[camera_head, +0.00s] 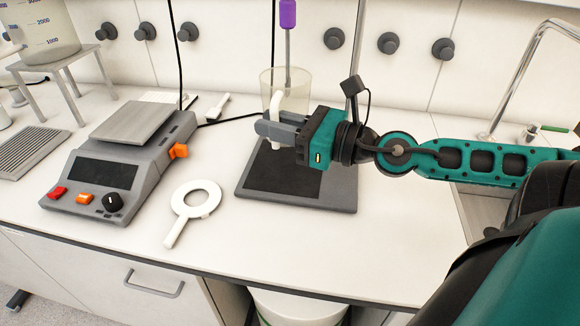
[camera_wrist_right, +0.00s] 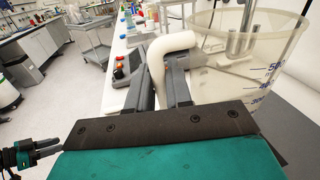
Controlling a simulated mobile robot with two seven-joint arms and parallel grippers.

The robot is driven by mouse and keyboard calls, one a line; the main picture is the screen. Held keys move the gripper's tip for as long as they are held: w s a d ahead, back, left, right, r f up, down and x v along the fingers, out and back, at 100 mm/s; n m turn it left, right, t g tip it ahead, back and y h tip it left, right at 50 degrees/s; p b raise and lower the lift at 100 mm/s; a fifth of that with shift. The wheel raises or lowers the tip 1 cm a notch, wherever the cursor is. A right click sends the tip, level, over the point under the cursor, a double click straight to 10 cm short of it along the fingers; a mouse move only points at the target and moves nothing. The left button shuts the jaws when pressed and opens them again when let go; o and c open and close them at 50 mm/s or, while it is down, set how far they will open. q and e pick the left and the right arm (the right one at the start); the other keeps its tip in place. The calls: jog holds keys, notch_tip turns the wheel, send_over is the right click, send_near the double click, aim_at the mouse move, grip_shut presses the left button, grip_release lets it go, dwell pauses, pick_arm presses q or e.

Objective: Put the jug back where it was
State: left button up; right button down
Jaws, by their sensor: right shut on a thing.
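The jug (camera_head: 297,82) is a clear, upright beaker with a pale handle, at the back of a grey stand base with a dark top (camera_head: 345,195). My right gripper (camera_head: 268,128) comes from the right and is shut on the jug's handle. In the right wrist view the pale handle (camera_wrist_right: 158,70) sits between the two fingers, and the clear wall of the jug (camera_wrist_right: 220,85) with blue marks is to the right. The gripper hides the jug's lower part, so I cannot tell whether it touches the base. My left gripper (camera_wrist_right: 50,150) shows small in the wrist view, open and empty.
A stirrer with a purple grip (camera_head: 288,14) has its shaft down into the jug. A grey scale (camera_head: 120,160) and a white ring with a handle (camera_head: 195,200) lie left. Another beaker (camera_head: 45,35) stands on a raised stand (camera_head: 60,62). A sink and tap (camera_head: 515,75) are right.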

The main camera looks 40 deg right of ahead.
jog(key=shift+d+r+y, duration=0.25)
jog(key=shift+d+y, duration=0.05)
jog(key=shift+d, duration=0.1)
notch_tip(320, 180, down, 10)
jog(key=b, duration=0.5)
jog(key=shift+f, duration=0.1)
